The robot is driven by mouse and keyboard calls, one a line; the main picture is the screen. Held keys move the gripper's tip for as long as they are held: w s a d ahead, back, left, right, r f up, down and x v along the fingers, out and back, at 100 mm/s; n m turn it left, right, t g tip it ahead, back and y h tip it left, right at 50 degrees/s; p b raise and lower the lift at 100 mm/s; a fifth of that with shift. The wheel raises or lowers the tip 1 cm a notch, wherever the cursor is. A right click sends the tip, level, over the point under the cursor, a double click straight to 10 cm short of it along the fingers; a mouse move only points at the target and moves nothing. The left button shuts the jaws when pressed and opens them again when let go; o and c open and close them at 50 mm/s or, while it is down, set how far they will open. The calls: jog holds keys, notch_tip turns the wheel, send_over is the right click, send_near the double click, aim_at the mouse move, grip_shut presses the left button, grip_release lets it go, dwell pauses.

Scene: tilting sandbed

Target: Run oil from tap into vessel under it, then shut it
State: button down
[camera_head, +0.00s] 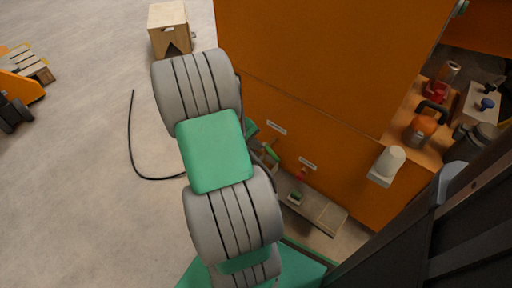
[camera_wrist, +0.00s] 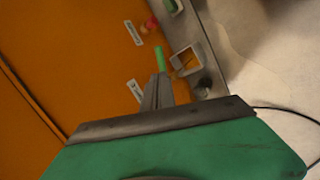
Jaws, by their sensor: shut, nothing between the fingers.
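Two taps stand on the orange cabinet's face. One has a green lever (camera_wrist: 160,58), which also shows in the head view (camera_head: 271,149); the other has a red handle (camera_wrist: 151,24), also in the head view (camera_head: 300,174). Each has a white label nearby, too small to read. An open square vessel (camera_wrist: 199,48) stands below the green-lever tap on a grey shelf. My gripper (camera_wrist: 158,76) is shut and empty, its tips close to the green lever; I cannot tell whether they touch. In the head view my arm hides most of the gripper.
The grey shelf (camera_head: 325,211) runs along the cabinet (camera_head: 330,60). A small green-topped container (camera_head: 295,198) stands under the red tap. A black cable (camera_head: 131,130) lies on the floor. A wooden box (camera_head: 168,27) stands behind.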

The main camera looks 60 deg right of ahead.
aim_at(275, 155)
jog(key=b+x, duration=0.4)
jog(key=x, duration=0.6)
jog(key=shift+f, duration=0.2)
jog(key=shift+d, duration=0.1)
jog(key=shift+s+d+r+p, duration=0.35)
jog(key=shift+s+p, duration=0.15)
jog(key=shift+p, duration=0.5)
jog(key=shift+s+d+p, duration=0.25)
jog(key=shift+d+p, duration=0.1)
jog(key=shift+p, duration=0.1)
jog(key=shift+s+d+f, duration=0.15)
jog(key=shift+d+f, duration=0.1)
jog(key=shift+f, duration=0.05)
jog(key=shift+a+f, duration=0.1)
